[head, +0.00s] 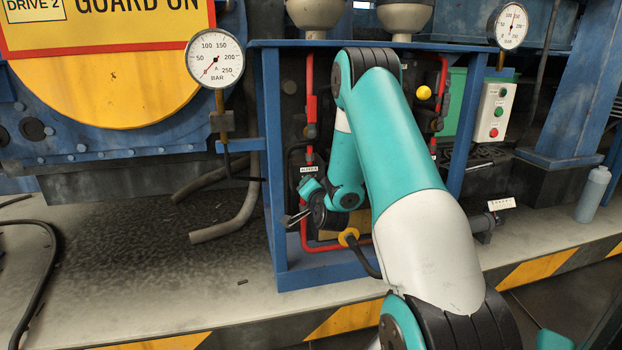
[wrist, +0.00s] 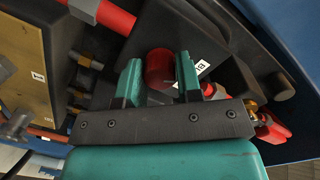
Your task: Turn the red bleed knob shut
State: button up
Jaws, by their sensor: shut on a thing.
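The red bleed knob (wrist: 160,70) is a round red cylinder in the upper middle of the wrist view. My gripper (wrist: 158,60) has its two teal fingers on either side of the knob and is shut on it. In the head view my gripper (head: 295,216) reaches into the blue frame, low on its left side. The knob cannot be made out there; my arm covers much of that area. A white label with black print (wrist: 203,69) is partly hidden behind the right finger.
The blue frame (head: 273,170) surrounds the work area. Red pipes (head: 310,90) run down inside it. A brass-coloured block (wrist: 25,75) and fittings stand left of the knob. A red-handled part (wrist: 272,130) lies at right. Gauges (head: 214,59) and a button box (head: 494,112) stand outside.

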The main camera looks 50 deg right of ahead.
jog(key=n+p, duration=0.2)
jog(key=p, duration=0.3)
jog(key=shift+s, duration=0.1)
jog(key=shift+n, duration=0.3)
jog(key=shift+h, duration=0.3)
jog(key=o, duration=0.9)
jog(key=shift+d, duration=0.1)
jog(key=shift+o, duration=0.2)
